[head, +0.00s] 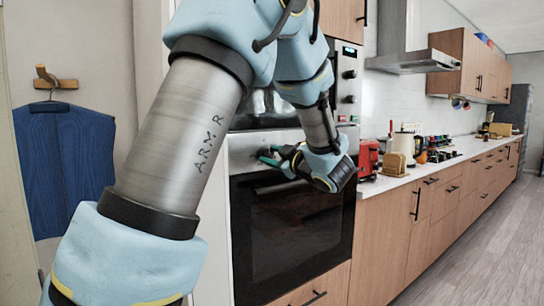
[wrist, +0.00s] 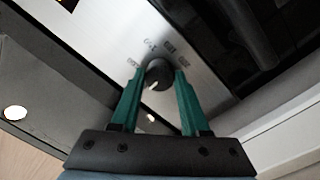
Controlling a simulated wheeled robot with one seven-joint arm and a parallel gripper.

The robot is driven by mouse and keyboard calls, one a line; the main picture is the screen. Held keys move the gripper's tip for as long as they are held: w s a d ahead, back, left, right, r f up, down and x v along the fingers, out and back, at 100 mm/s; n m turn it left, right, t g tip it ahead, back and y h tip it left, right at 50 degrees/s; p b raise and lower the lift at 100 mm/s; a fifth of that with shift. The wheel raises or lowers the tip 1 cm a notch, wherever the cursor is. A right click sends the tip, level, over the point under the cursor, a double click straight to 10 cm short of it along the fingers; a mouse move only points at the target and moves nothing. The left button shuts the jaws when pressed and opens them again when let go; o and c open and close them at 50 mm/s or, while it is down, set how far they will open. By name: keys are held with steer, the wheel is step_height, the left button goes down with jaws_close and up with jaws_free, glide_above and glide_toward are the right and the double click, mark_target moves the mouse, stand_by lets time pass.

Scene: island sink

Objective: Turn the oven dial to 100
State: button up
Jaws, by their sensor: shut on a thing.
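The oven dial (wrist: 158,75) is a round black knob with a pale pointer mark, on the steel control panel (wrist: 125,45). Printed labels ring it in the wrist view, too small and blurred to read. My gripper (wrist: 160,80) has its two green fingers on either side of the dial, shut on it. In the head view my gripper (head: 272,158) reaches the steel strip above the lower oven's dark glass door (head: 290,235). The dial is hidden there behind my gripper and wrist.
An upper oven unit with black knobs (head: 349,74) is above. A red toaster (head: 368,158) and other items stand on the white counter (head: 385,184) at right. A blue garment (head: 65,165) hangs at left. The wooden floor (head: 470,255) at right is clear.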

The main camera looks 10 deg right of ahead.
jaws_close()
steer(key=shift+r+m+p, duration=0.2)
steer(key=shift+m+p, duration=0.4)
steer(key=shift+p, duration=0.3)
steer(key=m+p, duration=0.4)
steer(key=p, duration=0.1)
steer(key=shift+r, duration=0.15)
steer(key=m+p, duration=0.4)
steer(key=p, duration=0.1)
steer(key=m+p, duration=0.2)
steer(key=p, duration=0.1)
steer(key=shift+f+g, duration=0.2)
steer(key=shift+g, duration=0.2)
steer(key=shift+f+m, duration=0.1)
steer(key=shift+m, duration=0.2)
